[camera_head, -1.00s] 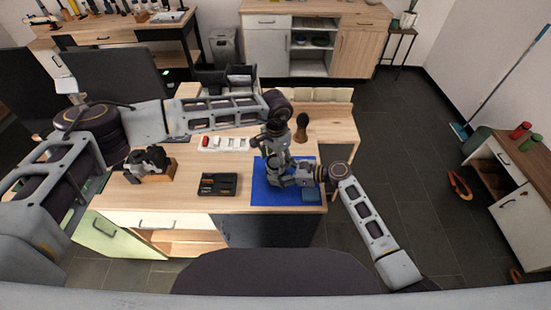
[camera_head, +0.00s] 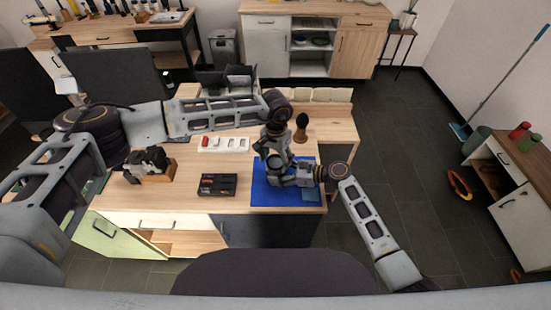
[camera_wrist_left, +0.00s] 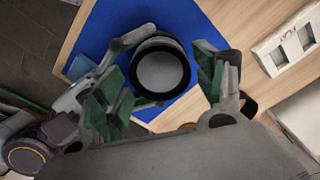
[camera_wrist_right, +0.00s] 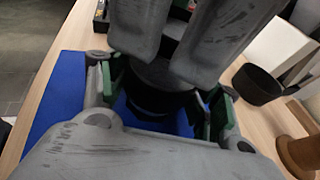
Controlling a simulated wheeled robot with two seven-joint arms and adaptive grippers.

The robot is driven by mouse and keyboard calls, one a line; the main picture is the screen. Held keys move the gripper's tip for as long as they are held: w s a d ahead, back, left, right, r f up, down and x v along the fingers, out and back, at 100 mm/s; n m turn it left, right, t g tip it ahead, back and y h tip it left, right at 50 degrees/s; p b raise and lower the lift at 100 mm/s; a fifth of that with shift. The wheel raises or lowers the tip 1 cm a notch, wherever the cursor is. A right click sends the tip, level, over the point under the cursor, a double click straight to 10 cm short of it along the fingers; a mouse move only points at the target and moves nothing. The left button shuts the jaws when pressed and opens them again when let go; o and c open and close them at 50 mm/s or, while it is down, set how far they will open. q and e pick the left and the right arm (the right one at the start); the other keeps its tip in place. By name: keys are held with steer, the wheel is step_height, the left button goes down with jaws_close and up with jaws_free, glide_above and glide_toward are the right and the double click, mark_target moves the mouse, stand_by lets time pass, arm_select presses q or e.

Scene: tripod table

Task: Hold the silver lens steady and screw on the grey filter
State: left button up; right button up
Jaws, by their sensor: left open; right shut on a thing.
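The lens (camera_head: 276,160) stands on the blue mat (camera_head: 262,198); it looks dark on its side in the right wrist view (camera_wrist_right: 158,90). In the left wrist view a dark ring with a smooth grey disc inside (camera_wrist_left: 160,70) faces up. I cannot tell whether the grey disc is the filter or the lens front. My right gripper (camera_wrist_right: 158,102) is shut around the lens from the side. My left gripper (camera_head: 272,148) is open above it, with its green-padded fingers apart on both sides of the ring and clear of it. No separate filter shows.
A black tray (camera_head: 217,191) with small parts lies left of the mat. A white strip (camera_head: 224,144) lies behind it. A camera on a wooden stand (camera_head: 150,164) is at the table's left. A dark brush with a wooden base (camera_head: 301,128) stands behind the mat.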

arm_select(q)
steer(key=shift+n, duration=1.4)
steer(key=shift+n, duration=1.4)
steer(key=shift+c, duration=0.3)
steer(key=c, duration=0.9)
steer(key=shift+f, duration=0.1)
steer(key=shift+c, duration=0.2)
